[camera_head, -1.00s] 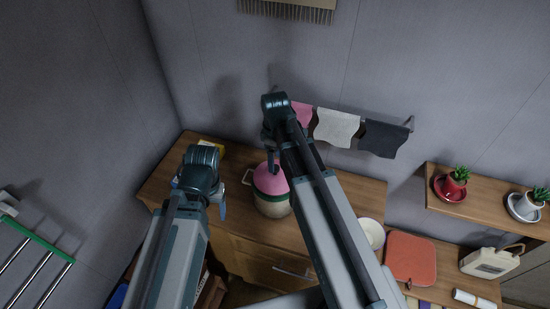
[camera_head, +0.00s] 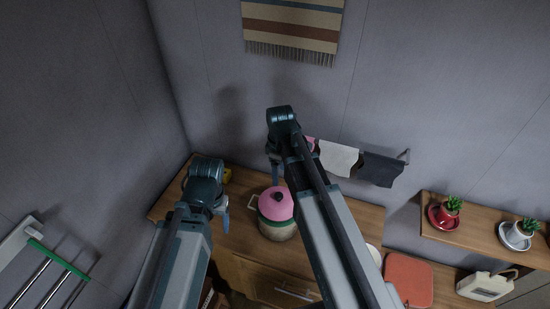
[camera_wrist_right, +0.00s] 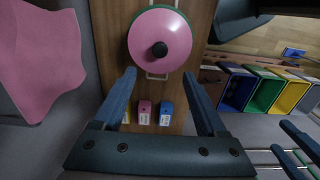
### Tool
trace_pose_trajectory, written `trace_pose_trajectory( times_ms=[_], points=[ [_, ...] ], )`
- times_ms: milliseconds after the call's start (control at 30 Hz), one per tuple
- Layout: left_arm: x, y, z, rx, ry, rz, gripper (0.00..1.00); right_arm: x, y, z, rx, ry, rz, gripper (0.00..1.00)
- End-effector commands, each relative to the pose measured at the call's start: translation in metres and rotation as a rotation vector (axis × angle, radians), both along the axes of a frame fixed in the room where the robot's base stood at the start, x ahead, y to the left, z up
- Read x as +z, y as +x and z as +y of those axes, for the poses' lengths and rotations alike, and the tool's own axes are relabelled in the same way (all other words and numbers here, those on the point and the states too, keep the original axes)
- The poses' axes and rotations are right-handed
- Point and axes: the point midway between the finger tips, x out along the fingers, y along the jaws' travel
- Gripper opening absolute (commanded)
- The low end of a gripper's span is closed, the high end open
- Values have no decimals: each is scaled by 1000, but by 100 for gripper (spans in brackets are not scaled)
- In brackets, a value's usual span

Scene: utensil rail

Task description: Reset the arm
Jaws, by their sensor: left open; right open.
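My left gripper (camera_head: 224,208) hangs over the left part of the wooden counter, left of a pot. Its fingers are partly hidden behind the wrist. My right gripper (camera_head: 276,172) is in the air above and behind the pot, near the wall rail. In the right wrist view its two fingers (camera_wrist_right: 160,103) are spread wide with nothing between them. The pot (camera_head: 277,230) has a pink lid (camera_head: 273,206) with a dark knob; the lid also shows in the right wrist view (camera_wrist_right: 152,28), beyond the fingertips. Neither gripper visibly holds anything.
A white cloth (camera_head: 338,158) and a dark cloth (camera_head: 381,169) hang on the rail; a pink cloth (camera_wrist_right: 42,62) hangs close by. Small blue and pink boxes (camera_wrist_right: 166,112) show between the fingers. Potted plants (camera_head: 446,211) stand on the right shelf. A red board (camera_head: 408,280) lies lower right.

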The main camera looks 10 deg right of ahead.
Motion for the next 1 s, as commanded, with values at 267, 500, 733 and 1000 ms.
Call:
trace_pose_trajectory(
  times_ms=[267, 500, 733, 1000],
  points=[
    [-9, 0, 0, 0, 0, 0, 70, -9, -6, 5, -17, -3, 2, 74],
    [-75, 0, 0, -4, 1, -1, 70, -75, -58, 51, -226, -39, 12, 74],
    [-131, 0, 0, -8, 1, -2, 70, -130, -112, 87, -472, -85, 5, 74],
    [-157, 1, 0, -10, 2, -2, 70, -155, -142, 104, -628, -111, -11, 74]
  ],
)
